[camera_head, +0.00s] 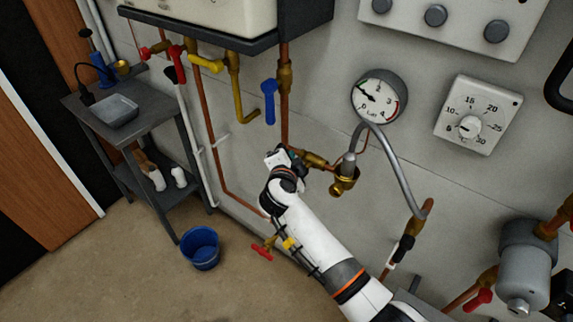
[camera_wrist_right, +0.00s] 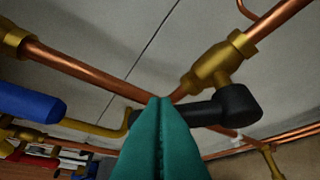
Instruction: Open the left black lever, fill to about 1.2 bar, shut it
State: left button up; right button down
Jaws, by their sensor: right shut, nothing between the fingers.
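The left black lever shows in the right wrist view (camera_wrist_right: 230,105) on a brass valve (camera_wrist_right: 215,65). It lies at an angle to the valve's copper pipe. In the head view, this brass valve (camera_head: 314,160) sits left of the flexible hose, its lever mostly hidden by my right gripper (camera_head: 279,157). The gripper's teal fingers (camera_wrist_right: 160,105) are shut and empty, with their tips beside the lever's left end; I cannot tell whether they touch. The pressure gauge (camera_head: 379,96) has its needle pointing upper left; the exact value is too small to read. My left gripper is not in view.
A grey hose (camera_head: 393,168) arches between two pipe fittings. Another black lever (camera_head: 403,248) is at its lower right end. A blue lever (camera_head: 269,101) hangs above left of my gripper. A thermostat dial (camera_head: 477,115) is right of the gauge. A blue bucket (camera_head: 201,247) stands on the floor.

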jog(key=b+v, duration=0.1)
jog(key=v, duration=1)
jog(key=shift+s+b, duration=0.35)
jog(key=shift+s, duration=0.05)
jog(key=shift+r, duration=0.1)
dwell(1.3)
